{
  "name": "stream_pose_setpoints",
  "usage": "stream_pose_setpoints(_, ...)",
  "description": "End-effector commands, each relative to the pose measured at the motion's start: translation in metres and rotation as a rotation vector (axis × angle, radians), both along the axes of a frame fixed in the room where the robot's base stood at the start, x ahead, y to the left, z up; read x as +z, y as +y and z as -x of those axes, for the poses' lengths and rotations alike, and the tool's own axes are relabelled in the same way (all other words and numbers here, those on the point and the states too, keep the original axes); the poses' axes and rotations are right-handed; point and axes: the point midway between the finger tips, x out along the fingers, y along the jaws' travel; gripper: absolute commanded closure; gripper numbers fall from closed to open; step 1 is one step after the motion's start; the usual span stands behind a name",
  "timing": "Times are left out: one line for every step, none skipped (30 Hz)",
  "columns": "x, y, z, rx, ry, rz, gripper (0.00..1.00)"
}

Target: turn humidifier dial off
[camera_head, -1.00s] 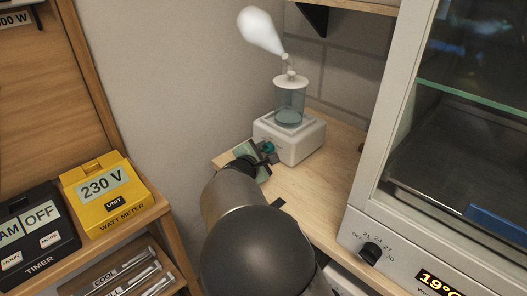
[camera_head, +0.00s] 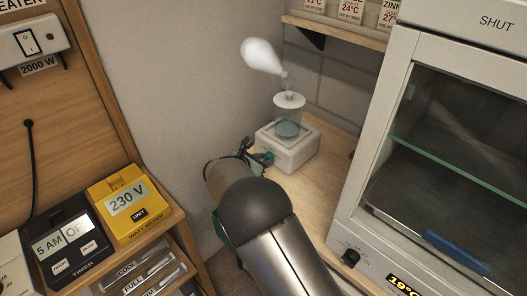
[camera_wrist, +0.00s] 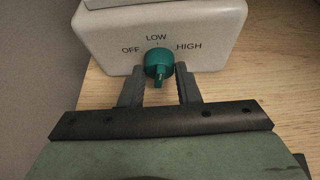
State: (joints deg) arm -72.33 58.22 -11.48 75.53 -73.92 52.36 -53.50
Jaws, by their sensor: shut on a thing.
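The humidifier (camera_head: 290,150) is a white base with a clear, teal-tinted tank, on a wooden shelf. A white mist plume (camera_head: 262,56) rises from its top. Its teal dial (camera_wrist: 158,62) sits on the front face in the wrist view, with OFF to the left, LOW above and HIGH to the right. Which label the dial points at I cannot tell surely. My gripper (camera_wrist: 158,84) has one dark finger on each side of the dial and is shut on it. In the head view, my arm partly covers the gripper near the dial (camera_head: 267,158).
A glass-fronted cabinet (camera_head: 350,225) with its own knob stands to the right. A yellow watt meter (camera_head: 128,203) and a black timer (camera_head: 70,243) stand on the left shelf. A grey wall rises left of the humidifier. A small upper shelf (camera_head: 345,28) holds seed packets.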

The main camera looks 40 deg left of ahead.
Motion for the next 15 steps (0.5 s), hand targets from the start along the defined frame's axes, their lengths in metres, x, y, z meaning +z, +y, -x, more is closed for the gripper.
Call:
stream_pose_setpoints(0.0037, 0.0010, -0.0002, -0.001, 0.007, 0.041, 0.93)
stream_pose_setpoints(0.0030, 0.0013, -0.0004, -0.001, 0.012, 0.069, 0.93)
stream_pose_setpoints(0.0030, 0.0016, -0.0006, -0.001, 0.016, 0.108, 0.93)
stream_pose_setpoints(0.0024, 0.0018, -0.0006, -0.001, 0.021, 0.135, 0.93)
stream_pose_setpoints(0.0017, 0.0022, -0.0003, -0.001, 0.025, 0.163, 0.93)
stream_pose_setpoints(0.0014, 0.0028, -0.0002, 0.000, 0.030, 0.201, 0.93)
stream_pose_setpoints(0.0011, 0.0034, -0.0001, 0.000, 0.034, 0.229, 0.93)
stream_pose_setpoints(0.0004, 0.0032, -0.0002, -0.001, 0.039, 0.258, 0.93)
stream_pose_setpoints(0.0003, 0.0039, -0.0005, 0.001, 0.044, 0.295, 0.93)
stream_pose_setpoints(-0.0002, 0.0040, -0.0005, 0.000, 0.047, 0.323, 0.93)
stream_pose_setpoints(-0.0008, 0.0043, -0.0005, 0.000, 0.052, 0.351, 0.93)
stream_pose_setpoints(-0.0012, 0.0048, -0.0006, 0.000, 0.057, 0.388, 0.93)
stream_pose_setpoints(-0.0014, 0.0049, -0.0006, 0.000, 0.061, 0.417, 0.93)
stream_pose_setpoints(-0.0019, 0.0054, -0.0006, 0.000, 0.066, 0.444, 0.93)
stream_pose_setpoints(-0.0028, 0.0055, -0.0005, 0.001, 0.072, 0.482, 0.93)
